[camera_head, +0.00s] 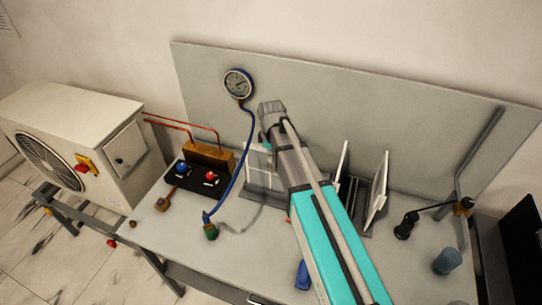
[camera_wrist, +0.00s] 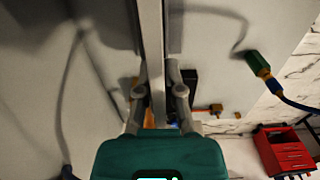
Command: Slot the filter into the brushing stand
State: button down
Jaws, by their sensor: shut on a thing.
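My gripper (camera_wrist: 159,92) is shut on the top edge of a thin pale panel, the filter (camera_wrist: 152,45), seen nearly edge-on in the wrist view. In the head view my arm hides the fingers, and a white-framed panel (camera_head: 256,158) shows upright just below the wrist; it looks like the held filter. Its lower part meets a grey footing (camera_head: 262,193), and I cannot tell whether it is seated there or just above. To the right, a dark slotted stand (camera_head: 356,219) has two upright white panels (camera_head: 377,190) in it, partly behind my arm.
A gauge (camera_head: 238,83) with a blue hose hangs on the back board. A manifold (camera_head: 208,158) with blue and red knobs stands left of the panel. A dark fitting (camera_head: 405,226) and a teal cup (camera_head: 448,261) are at right. The front left bench is mostly clear.

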jog(key=shift+f+b, duration=0.5)
jog(key=shift+f, duration=0.1)
jog(key=c, duration=0.7)
grip_release()
jog(key=shift+r, duration=0.15)
notch_tip(320, 180, up, 11)
jog(key=p, duration=1.1)
dwell(0.4)
